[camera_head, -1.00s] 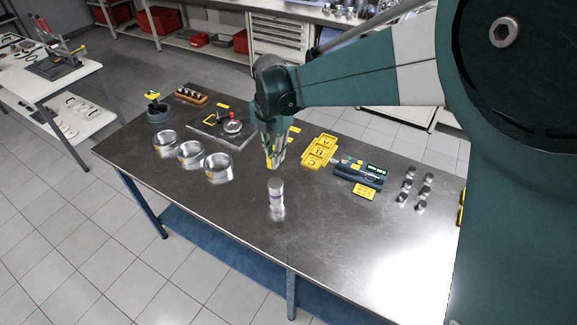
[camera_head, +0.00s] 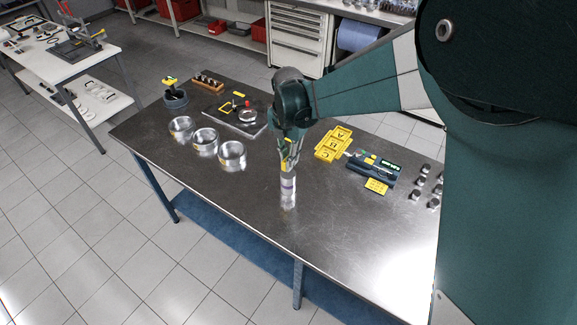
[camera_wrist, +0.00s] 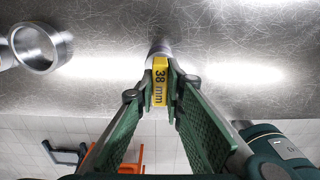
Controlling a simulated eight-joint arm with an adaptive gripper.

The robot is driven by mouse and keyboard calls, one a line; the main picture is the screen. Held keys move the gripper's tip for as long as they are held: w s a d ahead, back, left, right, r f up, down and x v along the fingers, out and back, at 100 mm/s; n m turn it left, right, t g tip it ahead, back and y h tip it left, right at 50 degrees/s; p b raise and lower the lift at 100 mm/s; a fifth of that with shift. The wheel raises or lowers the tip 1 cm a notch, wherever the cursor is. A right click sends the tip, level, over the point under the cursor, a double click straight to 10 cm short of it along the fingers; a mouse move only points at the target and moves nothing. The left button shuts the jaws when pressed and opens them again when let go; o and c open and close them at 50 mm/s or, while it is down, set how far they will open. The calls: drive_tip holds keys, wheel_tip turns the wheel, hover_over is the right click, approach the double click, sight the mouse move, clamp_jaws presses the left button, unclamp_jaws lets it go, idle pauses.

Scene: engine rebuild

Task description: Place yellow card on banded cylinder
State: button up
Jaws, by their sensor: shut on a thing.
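My gripper (camera_head: 288,163) is shut on the yellow card (camera_wrist: 160,83), which reads "38 mm" in the wrist view. The card sits between the two green finger pads, its far end toward the banded cylinder. The banded cylinder (camera_head: 288,188) stands upright on the steel table, silver with a pale purplish band. My fingertips are right at its top in the head view. In the wrist view the cylinder (camera_wrist: 159,48) shows just beyond the card, partly hidden by it. I cannot tell whether card and cylinder touch.
Several metal rings (camera_head: 232,156) stand to the left on the table (camera_head: 230,205). A yellow lettered tray (camera_head: 333,143) and a dark device (camera_head: 373,168) with a yellow tag lie to the right. Several small metal pieces (camera_head: 433,203) stand farther right. The table front is clear.

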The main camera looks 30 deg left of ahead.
drive_tip(key=shift+f, duration=0.1)
drive_tip(key=shift+f, duration=1.75)
drive_tip(key=shift+f, duration=0.15)
drive_tip(key=o, duration=0.8)
drive_tip(key=shift+r, duration=6.15)
drive_tip(key=shift+d, duration=0.1)
